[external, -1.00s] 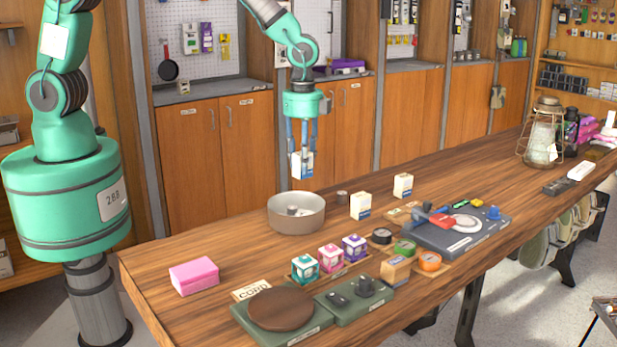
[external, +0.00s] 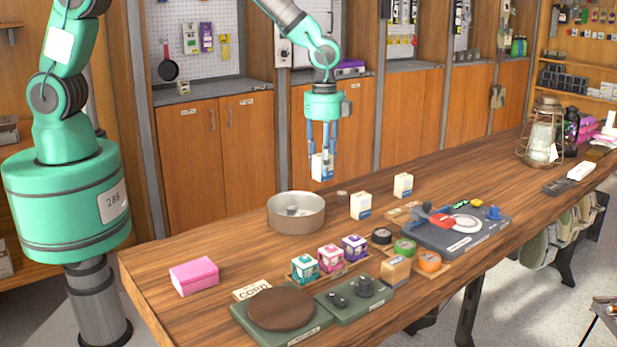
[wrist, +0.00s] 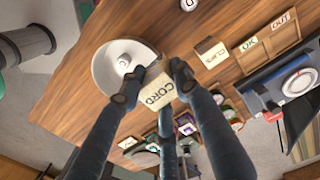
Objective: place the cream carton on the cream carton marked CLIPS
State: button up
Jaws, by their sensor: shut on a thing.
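My gripper (external: 322,172) is shut on a cream carton (external: 318,168) and holds it in the air above the far side of the counter. In the wrist view this carton (wrist: 157,92) reads CORD and sits between the fingertips. The cream carton marked CLIPS (wrist: 213,54) stands on the counter, apart from the held one, to its upper right in the wrist view. In the external view two cream cartons stand on the counter, one nearer (external: 361,206) and one farther right (external: 403,186); their lettering is too small to read there.
A round metal pan (external: 296,214) stands left of the cartons. Small coloured boxes (external: 330,257), a grey device (external: 455,232) and green bases (external: 355,298) fill the front. A pink block (external: 194,276) lies at left. A lantern (external: 541,135) stands at far right.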

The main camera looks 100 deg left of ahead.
jog(key=w, duration=0.3)
jog(key=w+a, duration=0.1)
jog(key=w, duration=0.3)
jog(key=w+f+b, duration=0.1)
jog(key=w, duration=0.2)
jog(key=shift+w+a, duration=0.15)
jog(key=shift+w, duration=0.1)
jog(key=shift+f+b, duration=0.4)
jog(key=shift+f, duration=1.3)
jog(key=shift+f, duration=0.1)
jog(key=o, duration=1.1)
jog(key=shift+o, duration=0.2)
notch_tip(320, 180, up, 12)
jog(key=p, duration=0.2)
